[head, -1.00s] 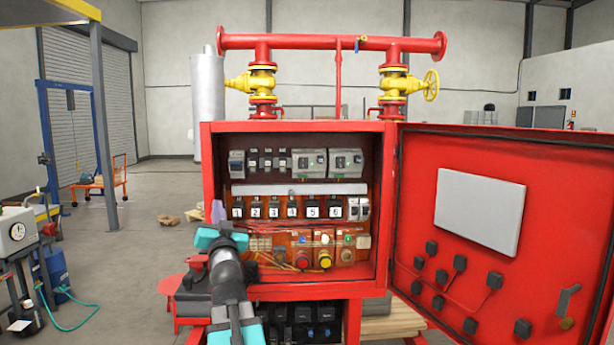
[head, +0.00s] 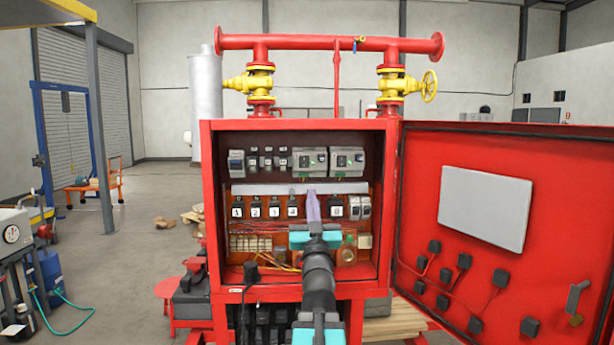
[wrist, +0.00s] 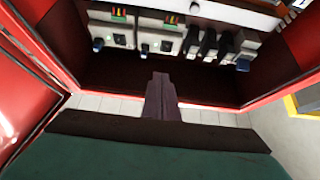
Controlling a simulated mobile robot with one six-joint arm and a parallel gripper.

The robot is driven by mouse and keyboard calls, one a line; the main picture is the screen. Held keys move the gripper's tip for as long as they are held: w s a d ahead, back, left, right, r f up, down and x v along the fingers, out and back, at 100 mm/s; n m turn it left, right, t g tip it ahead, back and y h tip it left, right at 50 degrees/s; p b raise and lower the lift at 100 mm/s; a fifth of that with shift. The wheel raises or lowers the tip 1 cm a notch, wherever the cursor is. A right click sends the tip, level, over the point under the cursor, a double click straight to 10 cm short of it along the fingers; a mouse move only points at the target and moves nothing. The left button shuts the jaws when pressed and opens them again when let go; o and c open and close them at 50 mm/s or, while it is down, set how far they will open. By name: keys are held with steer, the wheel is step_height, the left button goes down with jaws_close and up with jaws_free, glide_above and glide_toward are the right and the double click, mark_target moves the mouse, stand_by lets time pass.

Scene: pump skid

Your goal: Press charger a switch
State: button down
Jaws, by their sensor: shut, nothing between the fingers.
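The open red cabinet (head: 207,200) faces me. Its top row holds two larger grey units, a left one (head: 309,161) and a right one (head: 346,161), and several small breakers. No readable label shows which part is the charger a switch. My gripper (head: 311,205) is in front of the middle row, its narrow pale purple fingers upright and together with nothing between them. It hides part of that row and the buttons below. In the wrist view my fingers (wrist: 160,85) point toward the larger units (wrist: 158,40), which show inverted; a gap seems to remain.
The open red door (head: 480,250) stands to the right of the cabinet. Red pipes with yellow valves (head: 260,80) rise behind it. Numbered black units (head: 256,207) line the middle row. A black plug-like part (head: 251,272) shows at the cabinet's lower edge.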

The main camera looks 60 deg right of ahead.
steer(key=shift+w, duration=0.15)
steer(key=p, duration=0.6)
glide_toward(307, 166)
steer(key=shift+w+d+r, duration=0.95)
steer(key=shift+d+r, duration=0.4)
steer(key=shift+r, duration=0.9)
steer(key=shift+w+d+f+p, duration=0.25)
steer(key=shift+w+d+p, duration=0.1)
steer(key=shift+d, duration=0.15)
steer(key=shift+w+d+f+h+b, duration=0.2)
steer(key=shift+d+f+h+b, duration=0.1)
steer(key=shift+b, duration=1.3)
